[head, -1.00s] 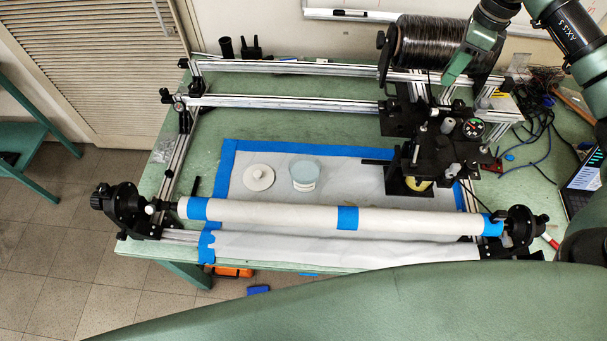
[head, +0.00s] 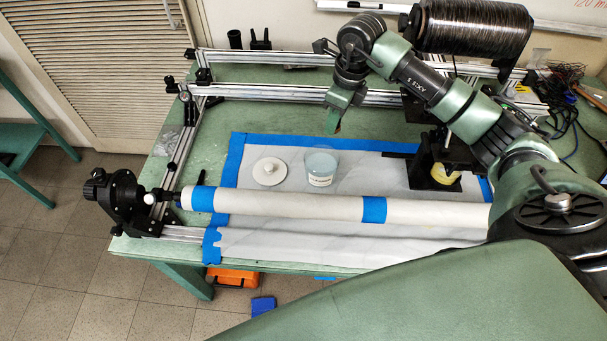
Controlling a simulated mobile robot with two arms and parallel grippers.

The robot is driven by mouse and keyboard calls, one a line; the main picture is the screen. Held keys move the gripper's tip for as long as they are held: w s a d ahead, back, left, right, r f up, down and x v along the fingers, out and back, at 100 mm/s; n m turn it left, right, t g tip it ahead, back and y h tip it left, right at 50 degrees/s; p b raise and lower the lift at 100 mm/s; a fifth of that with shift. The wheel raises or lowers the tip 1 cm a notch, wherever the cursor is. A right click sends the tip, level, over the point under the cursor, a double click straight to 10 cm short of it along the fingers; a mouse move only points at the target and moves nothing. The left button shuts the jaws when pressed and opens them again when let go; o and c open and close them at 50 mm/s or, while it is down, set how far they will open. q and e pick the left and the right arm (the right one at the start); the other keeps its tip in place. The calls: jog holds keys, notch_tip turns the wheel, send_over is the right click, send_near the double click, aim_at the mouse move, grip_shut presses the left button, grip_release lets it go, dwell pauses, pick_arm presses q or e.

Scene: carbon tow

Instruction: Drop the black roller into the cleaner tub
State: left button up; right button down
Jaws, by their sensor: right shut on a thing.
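The cleaner tub (head: 320,168) is a small translucent pale-blue cup with a white label. It stands upright and uncovered on the white sheet. My right gripper (head: 334,127) points down above and just behind the tub's rim in the picture, apart from it. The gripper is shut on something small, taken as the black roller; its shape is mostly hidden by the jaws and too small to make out. My left gripper is out of view.
A white lid with a knob (head: 269,171) lies left of the tub. A long white tube (head: 290,206) with blue tape runs across in front. Rails (head: 270,90) lie behind. A black bracket with a yellow part (head: 440,170) stands to the right, and a black fibre spool (head: 472,28) behind.

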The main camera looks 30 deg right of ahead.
jog(key=shift+w+a+f, duration=0.1)
jog(key=shift+a+f, duration=0.35)
jog(key=shift+f, duration=0.05)
notch_tip(320, 180, down, 6)
jog(key=b, duration=0.3)
jog(key=shift+d+r, duration=0.15)
jog(key=shift+r, duration=0.1)
jog(key=c, duration=1.1)
grip_release()
jog(key=r, duration=0.2)
jog(key=r+b, duration=0.1)
jog(key=r, duration=0.2)
jog(key=s+r+b, duration=0.1)
jog(key=r, duration=0.1)
jog(key=shift+d+r, duration=0.35)
